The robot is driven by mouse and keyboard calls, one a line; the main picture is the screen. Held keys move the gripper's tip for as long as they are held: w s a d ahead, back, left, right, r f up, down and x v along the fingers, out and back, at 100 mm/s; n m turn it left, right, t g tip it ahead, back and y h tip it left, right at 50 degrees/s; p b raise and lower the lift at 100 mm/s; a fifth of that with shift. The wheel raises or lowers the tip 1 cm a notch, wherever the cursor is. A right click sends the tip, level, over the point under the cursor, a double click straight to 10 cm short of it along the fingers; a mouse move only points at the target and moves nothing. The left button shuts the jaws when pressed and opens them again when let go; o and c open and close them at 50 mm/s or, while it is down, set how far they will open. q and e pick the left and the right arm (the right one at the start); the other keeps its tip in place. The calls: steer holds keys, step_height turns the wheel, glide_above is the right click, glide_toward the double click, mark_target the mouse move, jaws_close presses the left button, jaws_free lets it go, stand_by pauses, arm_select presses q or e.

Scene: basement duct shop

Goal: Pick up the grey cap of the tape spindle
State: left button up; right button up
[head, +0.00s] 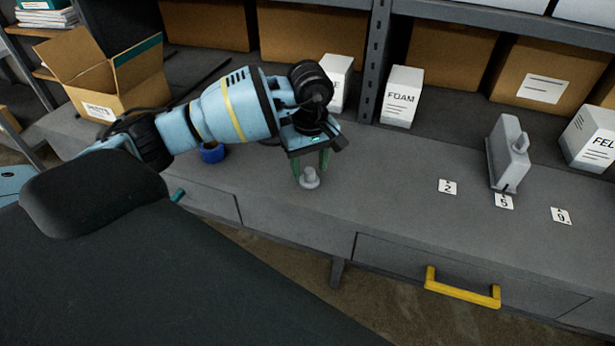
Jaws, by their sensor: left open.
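A small light-grey cap (309,179) with a knob on top and a wider base stands on the grey bench top. My left gripper (310,171) points down over it, open, with its green fingers on either side of the cap's upper part. I cannot tell whether the fingers touch it. A blue ring (212,154), perhaps a roll of tape, lies on the bench to the left, partly hidden behind my left arm. My right gripper is not in view.
A grey upright fixture (507,153) stands on the bench at the right, near number cards (447,187). White boxes, one marked FOAM (402,96), and cardboard boxes (448,55) stand behind. An open carton (120,80) is at left. A drawer has a yellow handle (462,288).

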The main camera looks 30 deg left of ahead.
arm_select(q)
steer(key=shift+f, duration=0.9)
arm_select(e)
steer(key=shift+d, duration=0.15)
arm_select(q)
steer(key=c, duration=1.1)
steer(key=shift+o, duration=0.2)
steer(key=shift+r, duration=0.55)
step_height(320, 180, up, 2)
steer(key=shift+r+b, duration=0.1)
steer(key=shift+b, duration=0.2)
steer(key=s+d+r, duration=0.1)
steer(key=s+d, duration=0.1)
steer(key=s, duration=1.4)
steer(key=shift+d+r, duration=0.15)
steer(key=shift+r, duration=0.2)
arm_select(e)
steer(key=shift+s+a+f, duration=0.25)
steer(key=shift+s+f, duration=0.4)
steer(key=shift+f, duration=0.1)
